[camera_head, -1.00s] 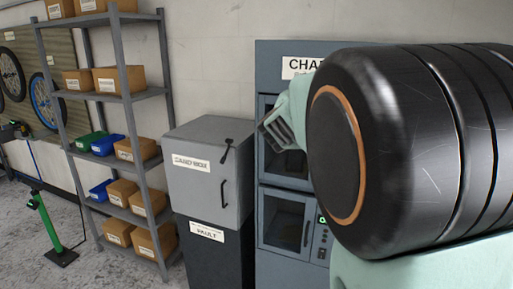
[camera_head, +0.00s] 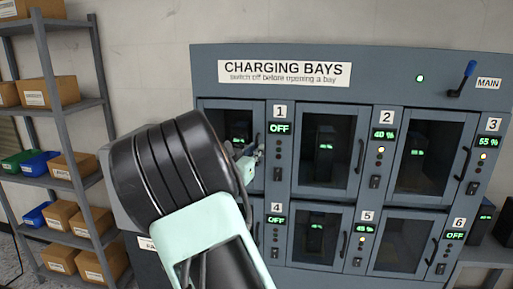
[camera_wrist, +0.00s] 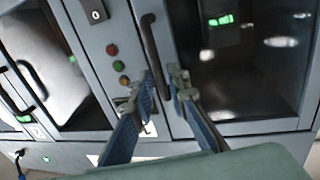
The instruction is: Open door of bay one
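The charging cabinet (camera_head: 205,75) has several glass-fronted bays. The bay one door (camera_head: 220,118) is at the upper left, closed, left of its "1" label (camera_head: 280,110). Its display reads OFF (camera_head: 280,128). My gripper (camera_head: 252,158) is at the right side of this door, by its dark handle (camera_head: 257,140), partly covered by my arm. In the wrist view my gripper (camera_wrist: 160,82) is open, its two fingertips apart around the end of the dark bar handle (camera_wrist: 153,48). I cannot tell whether they touch it.
Bay four (camera_head: 276,219) is below bay one. A shelf with boxes (camera_head: 55,138) stands at left. Coloured buttons (camera_wrist: 118,66) sit beside the handle.

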